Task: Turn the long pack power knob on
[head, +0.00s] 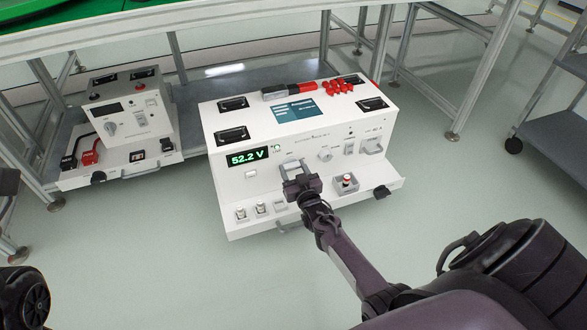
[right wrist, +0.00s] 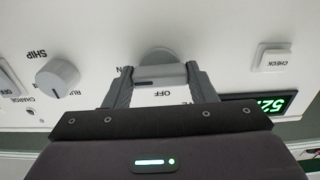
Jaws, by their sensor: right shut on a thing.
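My right gripper (head: 291,170) is at the front panel, right of that display. In the right wrist view its two fingers (right wrist: 159,80) are shut on the sides of a grey power knob (right wrist: 156,58). The knob's grip bar lies across the picture between the fingertips. An OFF label shows upside down below it and part of an ON label at its left. My left gripper is not in view.
A second grey knob (right wrist: 58,77), marked SHIP, and a CHECK button (right wrist: 276,60) flank the held knob. A red button (head: 347,180) sits on the pack's lower ledge. A smaller grey pack (head: 115,125) stands at left. Table legs (head: 380,45) rise behind; the front floor is clear.

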